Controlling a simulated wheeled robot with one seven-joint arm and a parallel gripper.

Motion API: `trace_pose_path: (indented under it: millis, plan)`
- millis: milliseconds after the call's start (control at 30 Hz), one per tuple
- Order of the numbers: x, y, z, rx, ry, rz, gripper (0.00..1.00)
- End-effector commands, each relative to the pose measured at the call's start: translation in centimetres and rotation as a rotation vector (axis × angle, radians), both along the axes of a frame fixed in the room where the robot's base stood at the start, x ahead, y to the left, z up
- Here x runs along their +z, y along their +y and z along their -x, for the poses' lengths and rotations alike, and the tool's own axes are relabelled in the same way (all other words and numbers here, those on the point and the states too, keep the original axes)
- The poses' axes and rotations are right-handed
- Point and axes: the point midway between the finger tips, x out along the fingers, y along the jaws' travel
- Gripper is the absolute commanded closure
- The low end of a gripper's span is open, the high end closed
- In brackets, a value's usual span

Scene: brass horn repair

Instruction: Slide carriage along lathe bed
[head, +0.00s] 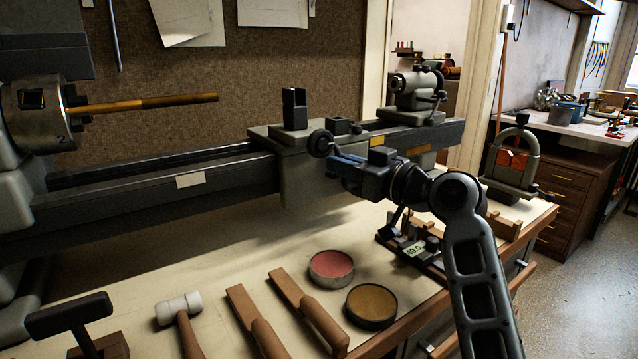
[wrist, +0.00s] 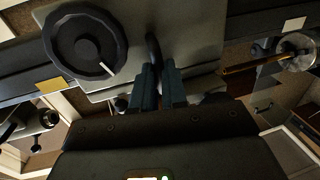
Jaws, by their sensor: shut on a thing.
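The grey carriage (head: 300,185) sits across the dark lathe bed (head: 110,205), toward its right end. A black handwheel (head: 321,143) is on the carriage's front; it is large in the wrist view (wrist: 86,45), with a pale mark on its face. My gripper (head: 340,170) is in front of the carriage, just below and right of the handwheel. In the wrist view my gripper (wrist: 160,85) has its blue fingers shut on a slim dark handle (wrist: 153,48) beside the handwheel. The handle's far end is partly hidden by the fingers.
The chuck (head: 35,112) with a brass rod (head: 150,103) is at the left; the tailstock (head: 415,92) is close right of the carriage. The bed between chuck and carriage is clear. A mallet (head: 180,308), wooden tools and round tins (head: 331,267) lie on the bench below.

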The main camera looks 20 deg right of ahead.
Motion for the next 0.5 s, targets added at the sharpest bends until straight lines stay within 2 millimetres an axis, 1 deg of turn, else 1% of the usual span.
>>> trace_pose_path:
  millis: [33, 100, 467, 500]
  plan:
    - [-0.2, -0.62, -0.14, -0.005, 0.002, 0.001, 1.0]
    - [-0.16, -0.88, -0.2, -0.004, 0.002, 0.001, 1.0]
    - [-0.06, -0.94, -0.26, -0.002, 0.003, 0.0, 1.0]
    - [-0.06, -0.92, -0.26, -0.001, 0.003, 0.001, 0.87]
